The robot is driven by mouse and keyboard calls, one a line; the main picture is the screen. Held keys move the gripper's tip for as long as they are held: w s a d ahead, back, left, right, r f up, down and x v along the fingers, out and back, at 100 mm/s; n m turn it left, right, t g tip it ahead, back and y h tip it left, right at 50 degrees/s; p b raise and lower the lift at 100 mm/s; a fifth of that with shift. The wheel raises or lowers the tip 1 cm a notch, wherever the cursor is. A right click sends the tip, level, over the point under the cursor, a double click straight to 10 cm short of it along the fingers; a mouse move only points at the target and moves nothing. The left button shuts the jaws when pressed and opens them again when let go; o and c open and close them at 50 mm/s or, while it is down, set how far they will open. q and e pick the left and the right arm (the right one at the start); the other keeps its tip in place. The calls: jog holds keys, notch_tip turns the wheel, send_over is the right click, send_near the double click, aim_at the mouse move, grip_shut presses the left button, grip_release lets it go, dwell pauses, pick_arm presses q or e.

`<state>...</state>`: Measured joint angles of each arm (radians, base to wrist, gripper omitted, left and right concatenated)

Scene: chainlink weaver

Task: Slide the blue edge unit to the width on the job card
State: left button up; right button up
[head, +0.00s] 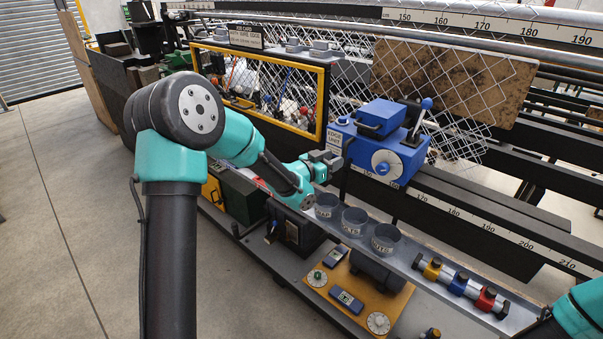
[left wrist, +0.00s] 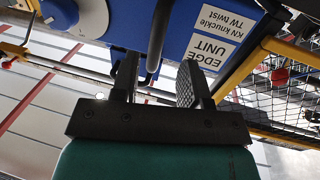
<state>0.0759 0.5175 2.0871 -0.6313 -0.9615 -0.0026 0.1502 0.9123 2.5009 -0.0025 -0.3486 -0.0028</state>
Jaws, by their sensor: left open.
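The blue edge unit (head: 385,145) sits on the dark rail, with a white dial on its front and a blue-knobbed lever on top. Its EDGE UNIT label shows in the left wrist view (left wrist: 207,52). My left gripper (head: 335,163) is open at the unit's left front side. In the left wrist view a dark upright bar (left wrist: 158,38) appears between its open jaws (left wrist: 160,82); I cannot tell whether they touch it. A sign reading JOB CARD (head: 246,36) stands above the yellow-framed mesh guard; its text is too small to read surely.
A number scale (head: 480,222) runs along the rail to the unit's right. Wire mesh (head: 450,75) hangs behind the unit. Grey cups (head: 354,221), a yellow control panel (head: 357,290) and coloured fittings (head: 458,285) lie in front. My right arm enters at lower right.

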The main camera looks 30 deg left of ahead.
pick_arm(q)
jog(key=v, duration=1.2)
jog(key=shift+s+a, duration=0.25)
jog(key=s+d+f+n+g+y, duration=0.1)
jog(key=s+d+f+n+g, duration=0.15)
jog(key=f, duration=0.85)
jog(key=s+d+f+n+g+y, duration=0.15)
jog(key=f+g, duration=0.25)
jog(key=f, duration=0.7)
jog(key=s+d+f+n+g+y, duration=0.1)
jog(key=s+d+f+n+g, duration=0.2)
jog(key=s+f+g, duration=0.6)
jog(key=s+d+f, duration=0.2)
jog(key=s+f, duration=0.5)
jog(key=s, duration=0.3)
jog(key=shift+d+f, duration=0.15)
jog(key=shift+f, duration=0.1)
